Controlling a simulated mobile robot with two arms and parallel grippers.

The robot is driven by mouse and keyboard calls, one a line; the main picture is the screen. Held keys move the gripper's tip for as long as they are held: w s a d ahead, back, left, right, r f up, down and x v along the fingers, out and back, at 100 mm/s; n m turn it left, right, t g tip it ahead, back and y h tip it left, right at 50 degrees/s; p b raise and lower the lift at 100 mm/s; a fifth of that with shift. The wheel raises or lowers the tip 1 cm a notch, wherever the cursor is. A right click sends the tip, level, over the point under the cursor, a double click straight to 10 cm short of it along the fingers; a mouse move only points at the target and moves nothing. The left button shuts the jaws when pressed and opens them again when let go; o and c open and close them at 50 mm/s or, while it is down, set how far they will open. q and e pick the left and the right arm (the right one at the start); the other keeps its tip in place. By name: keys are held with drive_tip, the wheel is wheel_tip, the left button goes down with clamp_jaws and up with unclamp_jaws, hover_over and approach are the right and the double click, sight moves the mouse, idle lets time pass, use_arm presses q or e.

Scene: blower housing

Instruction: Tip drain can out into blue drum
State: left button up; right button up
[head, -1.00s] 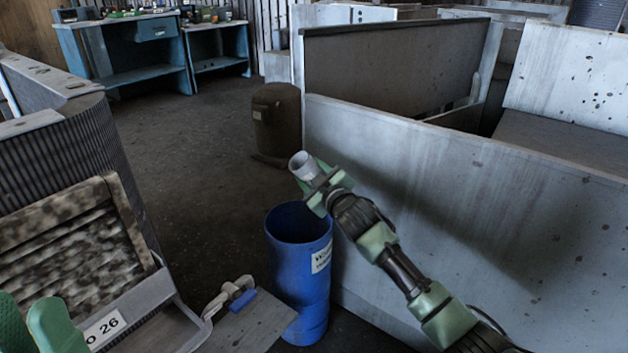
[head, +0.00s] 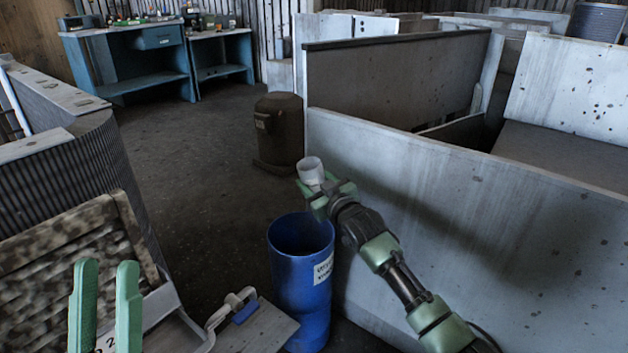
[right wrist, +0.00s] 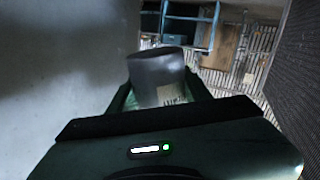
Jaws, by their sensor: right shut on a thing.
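The drain can (head: 311,170) is a small pale grey cylinder. My right gripper (head: 326,192) is shut on it and holds it above the far rim of the blue drum. The can stands close to upright in the head view, with its rim at the top; its contents cannot be seen. In the right wrist view the can (right wrist: 158,76) sits between the fingers. The blue drum (head: 300,280) stands open-topped on the floor, with a white label on its side. My left gripper (head: 105,305) is at the lower left with two green fingers apart and nothing between them.
A grey panel wall (head: 450,230) runs along the right of the drum. A dark brown bin (head: 278,132) stands behind it. A ribbed housing (head: 75,190) is at left, and a board with a clamp (head: 240,312) lies left of the drum. The floor at centre left is clear.

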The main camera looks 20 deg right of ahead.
drive_tip(key=shift+r+m+p, duration=0.2)
drive_tip(key=shift+m+p, duration=0.1)
drive_tip(key=shift+r+m+p, duration=0.1)
drive_tip(key=shift+m+p, duration=0.25)
drive_tip(key=shift+m, duration=0.05)
drive_tip(key=shift+d+r+m+p, duration=0.1)
drive_tip(key=shift+m+p, duration=0.2)
drive_tip(key=shift+m, duration=0.1)
use_arm(q)
drive_tip(key=w+f+g+y, duration=0.2)
drive_tip(key=w+f+g, duration=0.4)
drive_tip(key=f, duration=0.3)
drive_tip(key=shift+w+d+y, duration=0.2)
drive_tip(key=shift+y, duration=0.1)
use_arm(e)
drive_tip(key=shift+m, duration=0.4)
use_arm(q)
drive_tip(key=shift+r, duration=0.1)
